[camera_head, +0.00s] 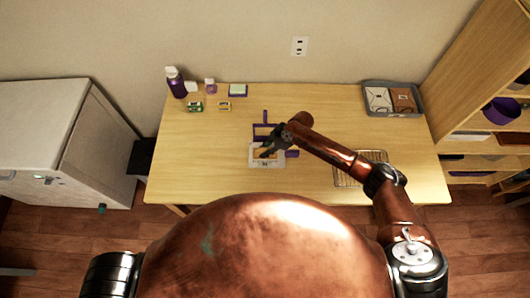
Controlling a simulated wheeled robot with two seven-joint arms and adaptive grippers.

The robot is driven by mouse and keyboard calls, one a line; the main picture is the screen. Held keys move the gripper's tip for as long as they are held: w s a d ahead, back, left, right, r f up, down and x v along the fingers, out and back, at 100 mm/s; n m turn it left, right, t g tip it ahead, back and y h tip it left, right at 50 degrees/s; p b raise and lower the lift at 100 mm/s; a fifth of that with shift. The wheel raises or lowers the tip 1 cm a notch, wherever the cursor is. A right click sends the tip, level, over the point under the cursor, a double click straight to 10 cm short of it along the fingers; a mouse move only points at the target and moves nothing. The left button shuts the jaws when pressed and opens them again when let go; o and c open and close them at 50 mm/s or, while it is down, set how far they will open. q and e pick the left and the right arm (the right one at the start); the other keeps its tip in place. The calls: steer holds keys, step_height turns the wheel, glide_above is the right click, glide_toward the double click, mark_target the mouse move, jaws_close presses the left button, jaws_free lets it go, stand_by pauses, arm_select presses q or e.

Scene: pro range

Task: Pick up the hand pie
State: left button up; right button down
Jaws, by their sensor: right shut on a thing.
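My right gripper (266,152) reaches over the middle of the table from the right and is shut low over a white sheet or packet (268,163). A small orange-brown thing, which looks like the hand pie (259,153), shows at its fingertips. The gripper hides part of it, and I cannot tell whether it is lifted clear of the white surface. My left gripper is not in view.
Purple strips (266,117) lie behind the gripper. A wire rack (346,174) sits under my right forearm. A grey tray (413,112) holds packets at the back right. A purple bottle (176,84) and small items stand back left. The table's left side (190,150) is clear.

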steer(key=shift+r+p, duration=2.4)
steer(key=shift+r, duration=0.95)
